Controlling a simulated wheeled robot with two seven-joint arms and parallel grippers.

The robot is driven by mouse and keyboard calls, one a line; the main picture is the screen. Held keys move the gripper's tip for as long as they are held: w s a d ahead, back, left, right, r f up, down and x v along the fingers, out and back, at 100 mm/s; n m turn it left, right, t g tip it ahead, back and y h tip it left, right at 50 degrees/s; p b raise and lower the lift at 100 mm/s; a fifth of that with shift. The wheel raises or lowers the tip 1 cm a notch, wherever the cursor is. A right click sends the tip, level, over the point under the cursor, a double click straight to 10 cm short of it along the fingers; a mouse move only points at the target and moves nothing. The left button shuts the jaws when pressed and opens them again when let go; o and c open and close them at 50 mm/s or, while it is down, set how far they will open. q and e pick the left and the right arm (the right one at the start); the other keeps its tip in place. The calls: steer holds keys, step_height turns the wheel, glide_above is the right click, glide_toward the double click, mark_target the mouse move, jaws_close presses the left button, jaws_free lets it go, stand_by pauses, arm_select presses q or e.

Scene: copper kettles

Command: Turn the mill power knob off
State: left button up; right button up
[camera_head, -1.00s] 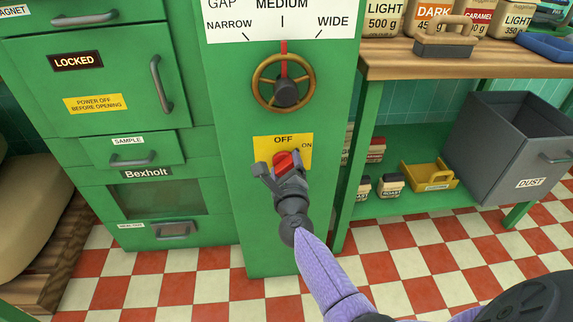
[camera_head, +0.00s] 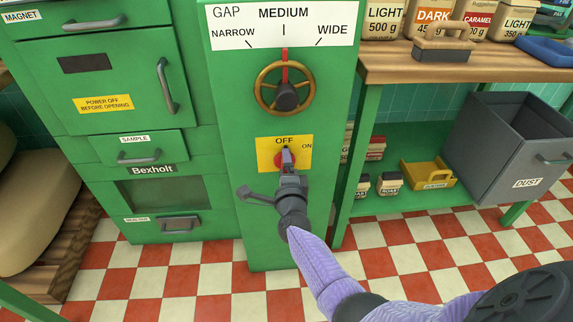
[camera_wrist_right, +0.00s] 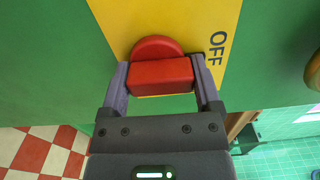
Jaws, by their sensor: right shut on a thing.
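The red mill power knob (camera_head: 279,161) sits on a yellow plate (camera_head: 264,154) marked OFF at the top and ON at the upper right. My right gripper (camera_head: 288,158) is in front of it and hides part of it. In the right wrist view the knob's red bar (camera_wrist_right: 161,77) lies between the two fingers of my right gripper (camera_wrist_right: 161,82), which is shut on it. The bar is in line with the OFF side of the plate. My left gripper is not in view.
Above the plate is a brass handwheel (camera_head: 265,88) under a GAP scale (camera_head: 283,25). At left, the cabinet door (camera_head: 88,85) is shut and its small sign (camera_head: 84,64) is dark. A shelf with a grey DUST bin (camera_head: 487,158) stands at right.

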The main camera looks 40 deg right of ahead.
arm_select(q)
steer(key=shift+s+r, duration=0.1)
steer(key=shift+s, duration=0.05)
arm_select(e)
steer(key=shift+n, duration=0.3)
steer(key=o, duration=1.1)
steer(key=shift+c, duration=0.2)
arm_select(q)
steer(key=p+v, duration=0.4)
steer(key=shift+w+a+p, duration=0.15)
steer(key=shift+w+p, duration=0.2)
arm_select(e)
steer(key=v, duration=1)
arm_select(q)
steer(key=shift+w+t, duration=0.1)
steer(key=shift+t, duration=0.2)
